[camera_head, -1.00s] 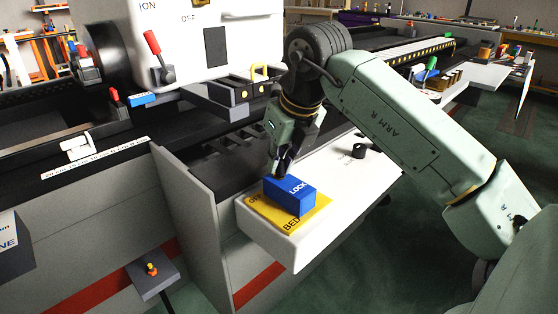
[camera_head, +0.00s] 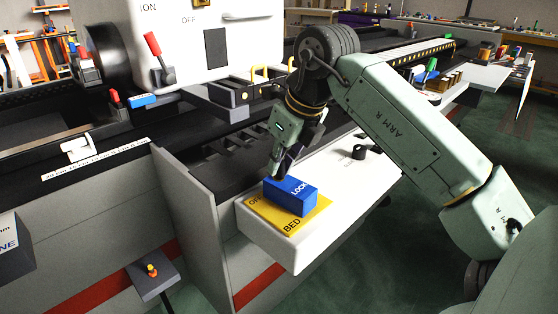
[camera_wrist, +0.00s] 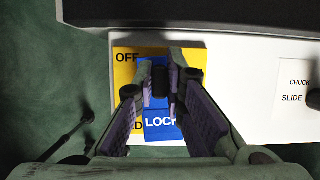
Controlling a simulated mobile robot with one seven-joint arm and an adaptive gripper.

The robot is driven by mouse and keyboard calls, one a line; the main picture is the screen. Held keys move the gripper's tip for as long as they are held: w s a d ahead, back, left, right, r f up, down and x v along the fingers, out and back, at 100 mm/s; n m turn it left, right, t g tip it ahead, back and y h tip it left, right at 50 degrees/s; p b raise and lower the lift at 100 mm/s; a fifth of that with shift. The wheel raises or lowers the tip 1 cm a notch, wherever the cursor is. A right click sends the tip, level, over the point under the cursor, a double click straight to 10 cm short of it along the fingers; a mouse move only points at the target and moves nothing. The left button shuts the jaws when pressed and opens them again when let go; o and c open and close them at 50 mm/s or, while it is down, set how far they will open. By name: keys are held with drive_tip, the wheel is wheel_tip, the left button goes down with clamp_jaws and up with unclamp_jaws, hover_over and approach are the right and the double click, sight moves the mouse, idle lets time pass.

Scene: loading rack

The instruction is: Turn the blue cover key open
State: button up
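The blue cover key (camera_head: 291,196) is a block marked LOCK on a yellow plate (camera_head: 262,214) with OFF and BED lettering. In the wrist view the key (camera_wrist: 160,122) lies below and between my fingers, its label partly covered. My gripper (camera_head: 277,172) points down at the far-left end of the key, close to its top. In the wrist view my gripper (camera_wrist: 160,78) has its fingers apart, with a dark piece between the tips. Whether the fingers touch the key or this piece is unclear.
The plate sits on a white box (camera_head: 318,232) jutting from the machine. A black knob (camera_head: 359,152) stands on its far part, near CHUCK and SLIDE lettering in the wrist view. A red-handled lever (camera_head: 153,45) is at the back left. A shelf with an orange button (camera_head: 151,270) is at lower left.

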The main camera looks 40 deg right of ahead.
sight(297, 189)
drive_tip(key=o, duration=0.5)
drive_tip(key=shift+c, duration=0.2)
drive_tip(key=v, duration=1.2)
